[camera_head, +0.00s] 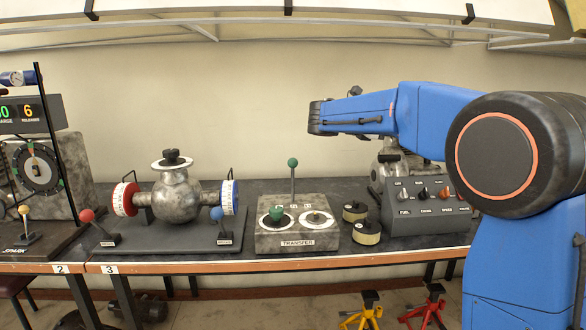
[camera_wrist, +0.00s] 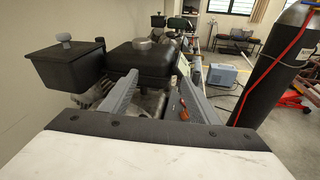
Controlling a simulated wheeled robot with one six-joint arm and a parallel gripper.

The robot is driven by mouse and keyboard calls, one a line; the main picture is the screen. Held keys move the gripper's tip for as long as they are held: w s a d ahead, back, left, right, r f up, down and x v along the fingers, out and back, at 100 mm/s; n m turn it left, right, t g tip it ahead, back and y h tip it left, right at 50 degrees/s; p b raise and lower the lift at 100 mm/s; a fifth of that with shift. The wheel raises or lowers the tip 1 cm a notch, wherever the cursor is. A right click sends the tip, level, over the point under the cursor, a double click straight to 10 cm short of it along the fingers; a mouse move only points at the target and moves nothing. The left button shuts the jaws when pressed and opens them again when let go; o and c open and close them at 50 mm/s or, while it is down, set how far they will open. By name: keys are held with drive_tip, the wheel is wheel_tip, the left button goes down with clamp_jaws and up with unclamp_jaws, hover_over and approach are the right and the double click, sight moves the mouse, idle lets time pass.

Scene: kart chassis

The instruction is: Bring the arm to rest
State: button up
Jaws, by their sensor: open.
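My blue arm spans the right side of the head view, and its forearm reaches left above the workbench, well clear of the bench top. The arm's far end is near the middle of the head view, and the fingers cannot be made out there. In the wrist view my gripper (camera_wrist: 158,80) shows two grey fingers spread apart, with nothing held between them. Beyond them is a black lidded box (camera_wrist: 152,62) with a grey knob; I cannot tell its distance from the fingertips.
The workbench (camera_head: 330,262) carries a grey transfer block (camera_head: 297,240), a metal sphere fixture (camera_head: 175,197) and a control box (camera_head: 425,218). Yellow (camera_head: 362,315) and red (camera_head: 428,310) stands are on the floor. The wrist view shows a dark cylinder (camera_wrist: 275,70) with a red hose.

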drive_tip(key=s+d+f+m+y, duration=0.1)
drive_tip(key=s+f+m+y, duration=0.2)
drive_tip(key=s, duration=0.4)
drive_tip(key=s+d+f+m+g+y, duration=0.1)
drive_tip(key=s+d+f+m+y, duration=0.1)
drive_tip(key=s+f, duration=0.5)
drive_tip(key=s+d+f+m+y, duration=0.1)
drive_tip(key=s+f+m+y, duration=0.15)
drive_tip(key=s, duration=0.55)
drive_tip(key=s+a+f+m+t+y, duration=0.1)
drive_tip(key=s+a+f+m+y, duration=0.3)
drive_tip(key=s+f, duration=0.5)
drive_tip(key=s+a+f+m+y, duration=0.4)
drive_tip(key=s+a+f+m, duration=0.2)
drive_tip(key=s, duration=0.7)
wheel_tip(320, 180, down, 4)
drive_tip(key=shift+s+a+r+m+t, duration=0.1)
drive_tip(key=shift+s+a+m+t, duration=0.25)
drive_tip(key=shift+m, duration=0.6)
